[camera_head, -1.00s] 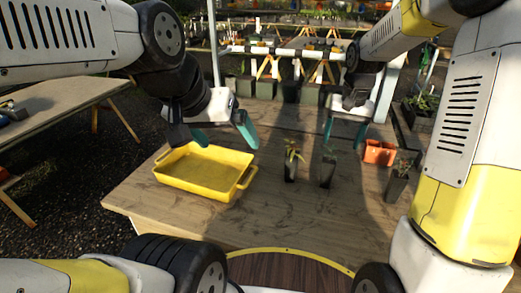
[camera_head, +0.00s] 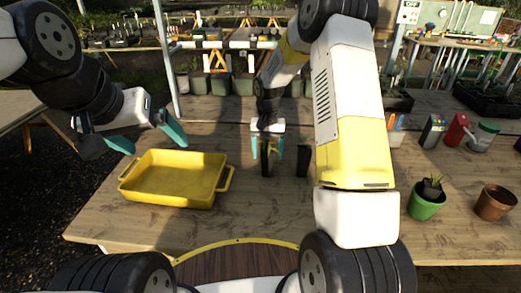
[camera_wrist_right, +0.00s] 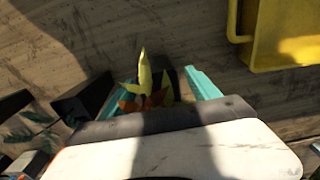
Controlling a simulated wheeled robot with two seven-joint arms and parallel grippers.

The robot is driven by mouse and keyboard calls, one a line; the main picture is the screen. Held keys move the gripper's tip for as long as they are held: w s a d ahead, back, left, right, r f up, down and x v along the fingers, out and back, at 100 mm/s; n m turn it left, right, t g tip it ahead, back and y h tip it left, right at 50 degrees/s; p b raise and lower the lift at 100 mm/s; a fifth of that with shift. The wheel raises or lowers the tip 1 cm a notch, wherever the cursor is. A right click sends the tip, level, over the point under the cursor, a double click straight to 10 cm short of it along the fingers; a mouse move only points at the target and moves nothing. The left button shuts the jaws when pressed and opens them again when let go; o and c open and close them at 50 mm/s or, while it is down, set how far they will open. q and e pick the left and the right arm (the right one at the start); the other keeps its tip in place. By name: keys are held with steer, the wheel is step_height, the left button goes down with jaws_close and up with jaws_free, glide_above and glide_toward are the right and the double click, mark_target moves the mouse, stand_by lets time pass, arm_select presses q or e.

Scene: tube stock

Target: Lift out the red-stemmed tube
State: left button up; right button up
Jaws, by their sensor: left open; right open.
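My right gripper (camera_head: 267,147) is open above the table, its teal fingers on either side of a black tube (camera_head: 267,168). In the right wrist view the open fingers (camera_wrist_right: 146,80) flank a plant (camera_wrist_right: 145,92) with yellow-green upper leaves and orange-red lower ones. Its stem is hidden. A second black tube (camera_head: 303,160) stands upright just right of it; it also shows in the wrist view (camera_wrist_right: 84,97). A third black tube (camera_wrist_right: 14,104) with fern-like green leaves is further left in the wrist view. My left gripper (camera_head: 147,138) is open and empty behind the yellow tray.
The empty yellow tray (camera_head: 165,197) sits on the table left of the tubes. A green pot (camera_head: 425,207) with a plant, a brown pot (camera_head: 495,204), and a red can (camera_head: 457,130) stand on the right. My right arm hides part of the table.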

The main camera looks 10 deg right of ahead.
step_height(320, 180, down, 2)
steer(key=shift+f, duration=0.15)
jaws_close()
stand_by(0.3)
